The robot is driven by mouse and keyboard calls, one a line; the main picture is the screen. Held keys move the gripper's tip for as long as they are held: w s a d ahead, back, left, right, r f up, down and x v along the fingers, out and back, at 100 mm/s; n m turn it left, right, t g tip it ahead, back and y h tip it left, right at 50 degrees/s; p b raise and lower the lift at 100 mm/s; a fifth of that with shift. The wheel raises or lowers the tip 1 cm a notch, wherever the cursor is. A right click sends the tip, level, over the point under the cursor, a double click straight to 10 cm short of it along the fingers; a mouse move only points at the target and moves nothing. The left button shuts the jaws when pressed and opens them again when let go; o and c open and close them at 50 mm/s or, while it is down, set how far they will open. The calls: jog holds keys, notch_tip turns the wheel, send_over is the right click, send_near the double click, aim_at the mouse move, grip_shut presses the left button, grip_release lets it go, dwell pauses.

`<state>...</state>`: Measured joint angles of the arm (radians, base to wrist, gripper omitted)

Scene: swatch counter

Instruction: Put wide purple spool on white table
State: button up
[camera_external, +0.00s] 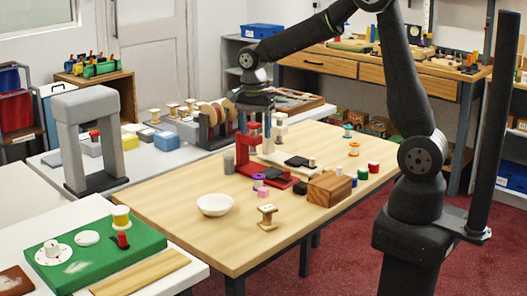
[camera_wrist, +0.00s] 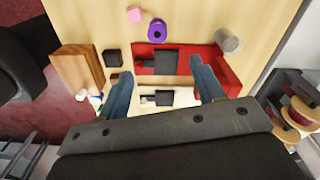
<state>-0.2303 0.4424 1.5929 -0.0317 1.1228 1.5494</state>
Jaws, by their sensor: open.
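The purple spool (camera_external: 259,178) stands on the wooden table beside the red stand (camera_external: 246,160). It also shows in the wrist view (camera_wrist: 157,31), near the top middle, with a dark centre. My gripper (camera_external: 257,122) is open and empty above the red and white stands, with its fingers apart (camera_wrist: 163,88) in the wrist view. The spool lies beyond the fingertips, not between them. A white table (camera_external: 150,167) runs behind the wooden table, and another white surface (camera_external: 188,276) is at the front left.
On the wooden table are a white bowl (camera_external: 214,205), a wooden spool (camera_external: 267,215), a wooden box (camera_external: 329,189), a pink cube (camera_wrist: 134,14) and a grey cylinder (camera_wrist: 228,40). A grey arch (camera_external: 88,105) and a rack of discs (camera_external: 212,122) stand on the back white table.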

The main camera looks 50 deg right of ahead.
jog(key=m, duration=0.3)
send_near(259, 176)
jog(key=f, duration=0.5)
jog(key=shift+w+f, duration=0.25)
jog(key=shift+f, duration=0.15)
jog(key=shift+s+d+f, duration=0.1)
jog(key=shift+s+f, duration=0.05)
jog(key=shift+f, duration=1.15)
jog(key=shift+s+f, duration=0.2)
jog(key=shift+f, duration=1.15)
jog(key=c, duration=1.1)
